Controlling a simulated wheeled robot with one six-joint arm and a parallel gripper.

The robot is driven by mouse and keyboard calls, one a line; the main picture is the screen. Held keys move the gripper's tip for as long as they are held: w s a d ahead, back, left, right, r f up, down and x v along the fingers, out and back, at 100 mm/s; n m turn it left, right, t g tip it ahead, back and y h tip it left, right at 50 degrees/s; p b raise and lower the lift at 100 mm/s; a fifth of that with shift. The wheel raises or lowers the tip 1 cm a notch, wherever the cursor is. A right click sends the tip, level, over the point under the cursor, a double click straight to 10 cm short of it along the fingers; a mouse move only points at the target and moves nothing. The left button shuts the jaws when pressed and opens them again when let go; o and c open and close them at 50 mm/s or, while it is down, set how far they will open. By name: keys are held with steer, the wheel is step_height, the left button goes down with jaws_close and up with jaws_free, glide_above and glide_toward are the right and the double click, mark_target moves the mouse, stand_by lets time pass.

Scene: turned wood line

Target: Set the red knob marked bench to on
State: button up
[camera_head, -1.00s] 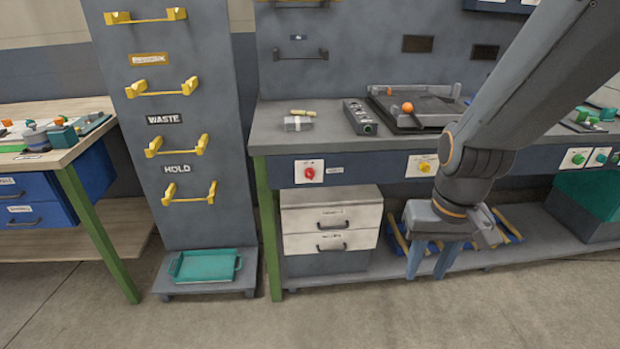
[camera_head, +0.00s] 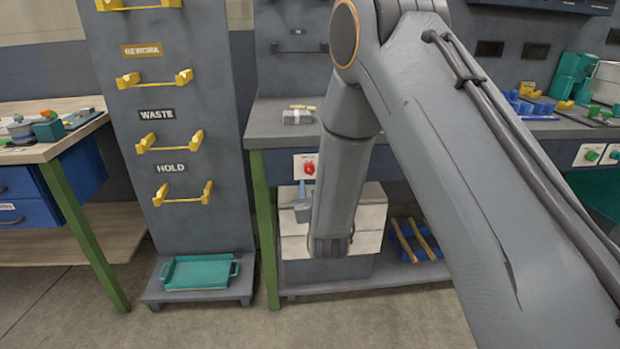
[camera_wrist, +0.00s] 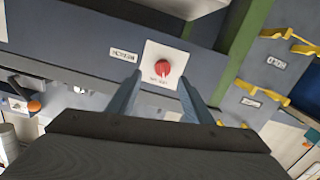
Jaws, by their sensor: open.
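The red knob (camera_head: 309,168) sits on a white plate on the grey front panel of the workbench (camera_head: 277,160). In the wrist view the red knob (camera_wrist: 162,68) shows between and beyond my two fingers, with a label (camera_wrist: 124,54) beside its plate. The label's small print cannot be read surely. My gripper (camera_wrist: 160,90) is open and empty, with its fingers pointing toward the knob and apart from it. In the head view my gripper (camera_head: 304,205) is mostly hidden behind my arm, just below the knob.
A white drawer unit (camera_head: 372,215) stands under the bench behind my arm. A grey rack (camera_head: 215,110) with yellow holders and a teal tray (camera_head: 200,272) stands to the left. A green bench leg (camera_head: 264,230) is close to the knob's left.

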mark_target(310, 171)
steer(key=shift+t, duration=0.3)
steer(key=w, duration=0.2)
steer(key=w+a, duration=0.1)
steer(key=w, duration=0.2)
steer(key=w+a, duration=0.1)
steer(key=w, duration=0.1)
steer(key=shift+w, duration=0.35)
steer(key=c, duration=1.1)
